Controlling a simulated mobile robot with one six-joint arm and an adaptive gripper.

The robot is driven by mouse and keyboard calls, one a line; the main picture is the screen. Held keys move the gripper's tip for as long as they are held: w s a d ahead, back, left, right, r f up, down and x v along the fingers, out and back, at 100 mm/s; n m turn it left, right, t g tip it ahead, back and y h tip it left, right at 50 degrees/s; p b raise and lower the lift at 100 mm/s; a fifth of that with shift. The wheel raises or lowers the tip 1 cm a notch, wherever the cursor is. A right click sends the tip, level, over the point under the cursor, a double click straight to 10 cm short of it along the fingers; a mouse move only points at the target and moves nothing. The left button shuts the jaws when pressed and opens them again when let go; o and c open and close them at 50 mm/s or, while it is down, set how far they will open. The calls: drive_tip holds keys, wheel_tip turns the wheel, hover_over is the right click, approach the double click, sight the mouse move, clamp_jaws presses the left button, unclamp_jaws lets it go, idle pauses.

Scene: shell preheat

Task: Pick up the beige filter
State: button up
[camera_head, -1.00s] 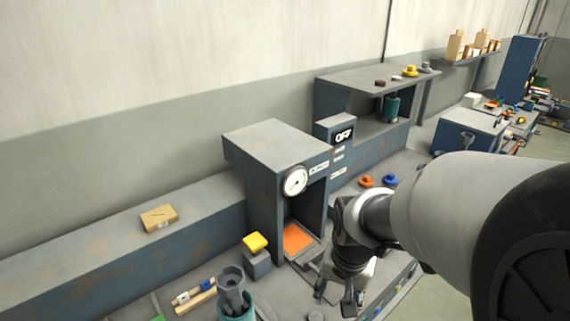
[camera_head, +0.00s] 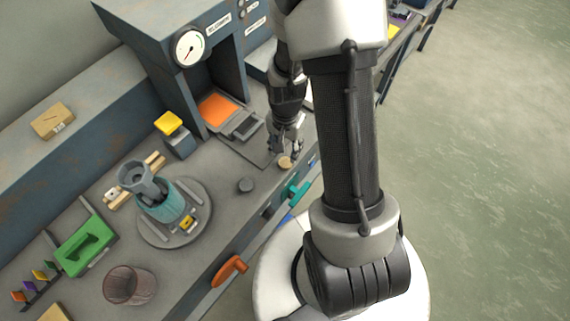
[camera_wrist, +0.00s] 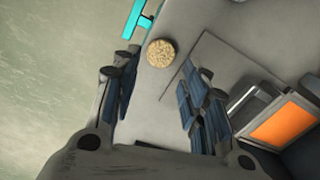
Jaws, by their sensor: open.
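The beige filter (camera_head: 285,162) is a small round speckled disc lying flat on the grey bench near its front edge. In the wrist view the beige filter (camera_wrist: 161,53) lies beyond my fingertips, roughly in line with the gap between them. My gripper (camera_head: 288,146) is open and empty, just above and behind the filter in the head view. Its two dark ridged fingers stand wide apart in the wrist view (camera_wrist: 160,90). The height gap between fingertips and filter is hard to judge.
A press with an orange plate (camera_head: 217,108) stands behind; the plate also shows in the wrist view (camera_wrist: 279,133). A teal handle (camera_head: 299,191) is at the bench edge near the filter.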

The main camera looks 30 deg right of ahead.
sight(285, 163)
wheel_tip(285, 163, down, 8)
drive_tip(key=b, duration=0.2)
drive_tip(key=shift+w+r+b, duration=0.1)
drive_tip(key=shift+r+b, duration=0.1)
drive_tip(key=shift+b, duration=0.2)
drive_tip(key=shift+r, duration=0.1)
drive_tip(key=c, duration=0.5)
